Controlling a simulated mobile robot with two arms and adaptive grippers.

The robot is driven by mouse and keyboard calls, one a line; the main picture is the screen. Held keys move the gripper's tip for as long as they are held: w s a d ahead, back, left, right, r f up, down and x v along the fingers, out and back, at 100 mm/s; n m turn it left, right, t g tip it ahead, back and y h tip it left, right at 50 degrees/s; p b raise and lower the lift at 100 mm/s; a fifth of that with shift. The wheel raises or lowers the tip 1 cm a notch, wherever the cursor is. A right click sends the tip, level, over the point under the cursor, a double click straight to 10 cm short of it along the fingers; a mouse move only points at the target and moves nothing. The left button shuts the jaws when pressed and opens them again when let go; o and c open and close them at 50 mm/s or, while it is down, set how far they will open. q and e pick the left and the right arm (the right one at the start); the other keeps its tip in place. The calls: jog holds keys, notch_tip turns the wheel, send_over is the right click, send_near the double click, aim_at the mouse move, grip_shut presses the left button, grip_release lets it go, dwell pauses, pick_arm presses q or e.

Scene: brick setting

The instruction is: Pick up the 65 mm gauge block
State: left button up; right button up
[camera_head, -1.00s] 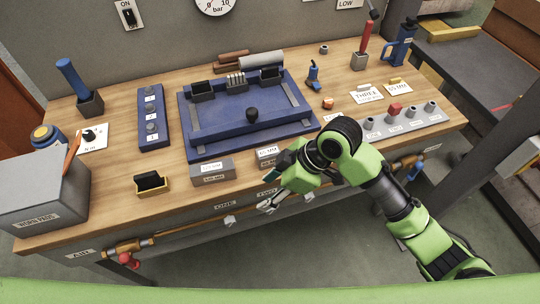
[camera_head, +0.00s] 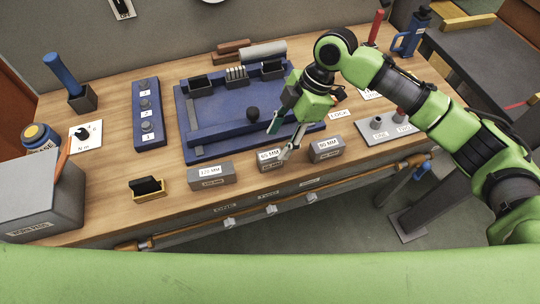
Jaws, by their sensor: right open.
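The 65 mm gauge block (camera_head: 265,164) is a small grey block with a white label, near the front edge of the bench, between two other grey blocks. My right gripper (camera_head: 279,142) is open and empty, pointing down just above and behind this block. One fingertip overlaps the block's right end in the picture; I cannot tell if it touches. The left gripper is not in view.
A longer grey block (camera_head: 211,176) stands to the left and another grey block (camera_head: 326,149) to the right. A blue fixture plate (camera_head: 200,148) lies close behind. A yellow holder (camera_head: 149,190) stands further left. A rail runs along the bench front.

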aim_at(272, 154)
jog(key=x, duration=0.3)
jog(key=shift+w, duration=0.15)
jog(key=shift+f+p, duration=0.25)
jog(key=shift+p, duration=0.15)
jog(key=p+x, duration=0.1)
jog(key=x, duration=0.2)
jog(key=shift+f+p, duration=0.3)
jog(key=shift+a+f, duration=0.25)
jog(key=shift+f, duration=0.35)
jog(key=c, duration=1.3)
